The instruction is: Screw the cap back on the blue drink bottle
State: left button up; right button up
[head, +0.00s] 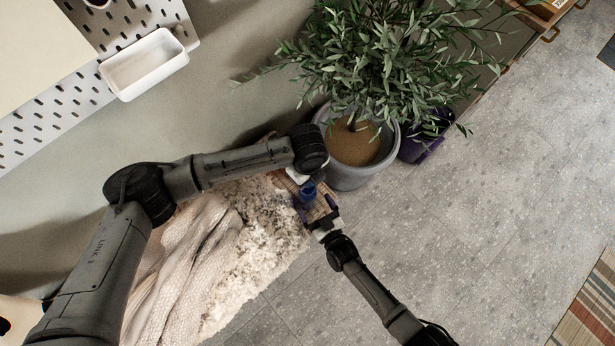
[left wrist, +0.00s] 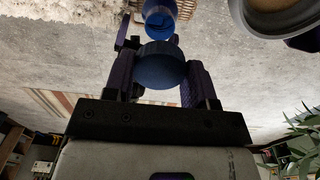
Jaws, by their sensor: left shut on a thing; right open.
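The blue drink bottle (head: 308,191) shows in the head view between my two grippers, beside the plant pot. In the left wrist view the blue bottle (left wrist: 160,16) is at the top edge, with its open mouth facing the camera. My left gripper (left wrist: 160,72) is shut on the round dark blue cap (left wrist: 161,64). The cap appears just below the bottle mouth in that view, apart from it as far as I can tell. In the head view my left arm mostly hides its gripper. My right gripper (head: 321,216) is open, its fingers close to the bottle.
A grey pot (head: 348,178) with a leafy plant (head: 385,65) stands right behind the bottle. A shaggy throw (head: 262,225) and a pale blanket (head: 185,265) lie to the left. A white bin (head: 143,66) hangs on the pegboard.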

jog(key=shift+x, duration=2.4)
jog(key=c, duration=1.4)
pick_arm(q)
send_over(308, 195)
jog(key=w, duration=0.2)
jog(key=shift+f, duration=2.55)
jog(key=shift+f, duration=0.15)
jog(key=shift+f, duration=0.75)
jog(key=shift+f, duration=0.5)
